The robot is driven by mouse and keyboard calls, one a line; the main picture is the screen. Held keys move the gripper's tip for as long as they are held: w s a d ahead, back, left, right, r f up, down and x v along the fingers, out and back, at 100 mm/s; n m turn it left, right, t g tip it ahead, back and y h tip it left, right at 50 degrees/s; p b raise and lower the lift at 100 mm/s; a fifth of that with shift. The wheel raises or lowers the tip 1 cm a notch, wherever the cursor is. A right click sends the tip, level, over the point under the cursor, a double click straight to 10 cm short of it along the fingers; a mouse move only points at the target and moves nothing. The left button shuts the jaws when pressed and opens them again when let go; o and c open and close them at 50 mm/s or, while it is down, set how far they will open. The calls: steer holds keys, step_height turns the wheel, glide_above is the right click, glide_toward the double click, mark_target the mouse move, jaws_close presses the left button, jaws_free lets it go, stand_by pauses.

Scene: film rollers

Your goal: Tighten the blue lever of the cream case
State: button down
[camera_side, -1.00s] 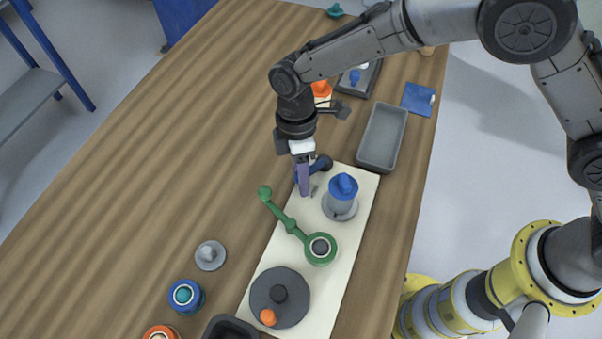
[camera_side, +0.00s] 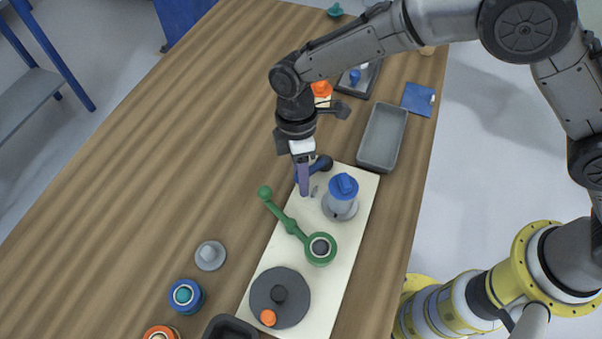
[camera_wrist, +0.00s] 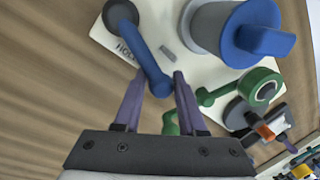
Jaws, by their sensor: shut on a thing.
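The cream case (camera_side: 345,255) lies on the wooden table; part of its top shows in the wrist view (camera_wrist: 185,70). Its blue lever (camera_side: 318,168) is at the far end and partly hidden by my fingers in the side view. In the wrist view the blue lever (camera_wrist: 143,52) runs from a dark round hub down between my purple fingers. My gripper (camera_side: 303,188) points down at the case and is shut on the lever's free end, which sits between the fingertips (camera_wrist: 160,78).
Close beside the lever stands a grey roller with a blue cap (camera_side: 343,188). A green lever (camera_side: 292,228) and a dark disc (camera_side: 280,298) are further along the case. A grey tray (camera_side: 382,138) is at right. The table left of the case is mostly clear.

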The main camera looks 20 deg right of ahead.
stand_by(0.4)
steer(key=w+m, duration=0.1)
steer(key=m, duration=0.1)
steer(key=shift+w+a+r+m, duration=0.1)
steer(key=shift+w+a+m, duration=0.15)
steer(key=shift+w+m, duration=0.15)
steer(key=w+m, duration=0.1)
steer(key=w+m+y, duration=0.1)
steer(key=m, duration=0.1)
steer(key=shift+w+m+t, duration=0.1)
steer(key=shift+m+t, duration=0.2)
steer(key=w+m, duration=0.2)
steer(key=m, duration=0.1)
steer(key=shift+d+m, duration=0.25)
steer(key=shift+m, duration=0.05)
steer(key=shift+w+d+m+t+y, duration=0.3)
steer(key=shift+w+m, duration=0.2)
steer(key=shift+m, duration=0.35)
steer(key=shift+w+d+m+t+y, duration=0.1)
steer(key=shift+w+d+m+t, duration=0.1)
steer(key=shift+w+d+m, duration=0.45)
steer(key=shift+s+a+m, duration=0.15)
steer(key=shift+a+m, duration=0.15)
steer(key=c, duration=0.5)
jaws_free()
